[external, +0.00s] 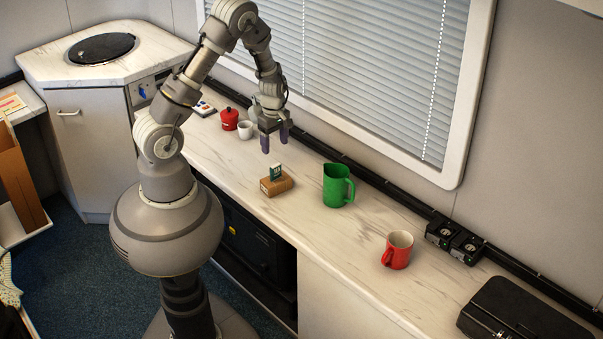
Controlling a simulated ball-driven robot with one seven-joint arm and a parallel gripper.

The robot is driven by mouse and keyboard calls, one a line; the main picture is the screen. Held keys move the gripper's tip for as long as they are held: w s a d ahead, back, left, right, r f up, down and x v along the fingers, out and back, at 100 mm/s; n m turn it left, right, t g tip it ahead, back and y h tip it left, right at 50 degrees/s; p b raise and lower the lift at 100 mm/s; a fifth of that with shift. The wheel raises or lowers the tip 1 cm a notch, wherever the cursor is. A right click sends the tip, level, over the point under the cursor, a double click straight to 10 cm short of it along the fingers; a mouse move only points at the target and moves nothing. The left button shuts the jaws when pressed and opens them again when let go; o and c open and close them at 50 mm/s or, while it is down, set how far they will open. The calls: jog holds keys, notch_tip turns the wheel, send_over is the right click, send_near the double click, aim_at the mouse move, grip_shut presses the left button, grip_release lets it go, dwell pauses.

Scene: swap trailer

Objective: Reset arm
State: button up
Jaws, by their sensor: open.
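My gripper (275,137) hangs from my raised arm over the far part of the white counter (310,222). Its two dark fingers point down and stand apart, with nothing between them. Below it, a small dark green and white item (276,172) stands on a brown box (271,187) on the counter. The gripper appears above and clear of both.
A green pitcher (336,187) and a red mug (398,250) stand to the right. A red pot (229,118) and a white cup (245,130) stand behind left. A black case (520,312) lies at the right end. Window blinds (370,60) rise behind the counter.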

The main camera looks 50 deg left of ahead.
aim_at(275, 166)
notch_tip(275, 166, down, 12)
jog(key=b, duration=0.5)
jog(key=shift+f, duration=0.2)
notch_tip(275, 166, up, 4)
jog(key=shift+s+f+p, duration=0.1)
jog(key=shift+s+p, duration=0.05)
jog(key=shift+p, duration=1.05)
jog(key=shift+s, duration=0.25)
jog(key=shift+w+f, duration=0.15)
jog(key=shift+w, duration=0.05)
jog(key=f+b, duration=0.2)
jog(key=shift+w+f, duration=0.2)
jog(key=shift+f, duration=0.15)
jog(key=shift+r+p, duration=1.65)
jog(key=shift+r, duration=2.55)
